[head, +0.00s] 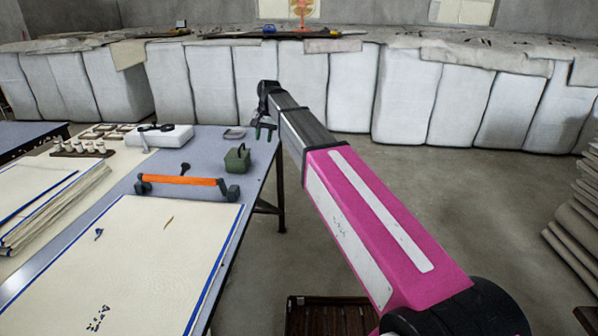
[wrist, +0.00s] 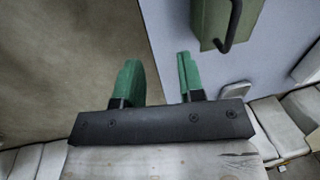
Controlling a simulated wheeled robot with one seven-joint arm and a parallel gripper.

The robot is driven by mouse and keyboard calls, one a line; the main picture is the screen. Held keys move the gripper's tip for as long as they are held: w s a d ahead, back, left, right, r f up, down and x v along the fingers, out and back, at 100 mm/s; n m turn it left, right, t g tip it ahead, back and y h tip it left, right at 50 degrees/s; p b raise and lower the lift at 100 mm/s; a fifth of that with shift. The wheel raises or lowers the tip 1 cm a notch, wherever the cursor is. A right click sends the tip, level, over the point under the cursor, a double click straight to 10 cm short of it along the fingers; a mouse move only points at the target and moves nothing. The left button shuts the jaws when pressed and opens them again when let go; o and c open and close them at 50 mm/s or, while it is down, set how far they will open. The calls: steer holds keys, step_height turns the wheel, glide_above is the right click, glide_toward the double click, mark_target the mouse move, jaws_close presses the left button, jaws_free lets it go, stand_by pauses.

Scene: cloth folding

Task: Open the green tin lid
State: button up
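The green tin (head: 238,160) stands on the grey-blue table near its right edge, with a dark handle on top. Its lid looks closed, though it is small in the head view. In the wrist view the tin (wrist: 208,18) is partly cut off at the top, with its dark curved handle (wrist: 236,28) on the right side. My gripper (head: 264,131) is just beyond and to the right of the tin, near the table edge. In the wrist view my gripper (wrist: 158,78) has its two green fingers apart with nothing between them. It does not touch the tin.
The table (head: 219,178) also holds an orange bar tool (head: 180,180), a white box (head: 158,136), a grey oval item (head: 235,133) and a large cream sheet (head: 120,265). White-covered blocks (head: 405,95) line the back. The floor right of the table is mostly clear.

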steer(key=s+d+f, duration=0.4)
steer(key=d+f, duration=0.8)
steer(key=d, duration=0.1)
steer(key=shift+d+f+h, duration=0.15)
steer(key=shift+f+h, duration=0.15)
steer(key=shift+s+d+f, duration=0.1)
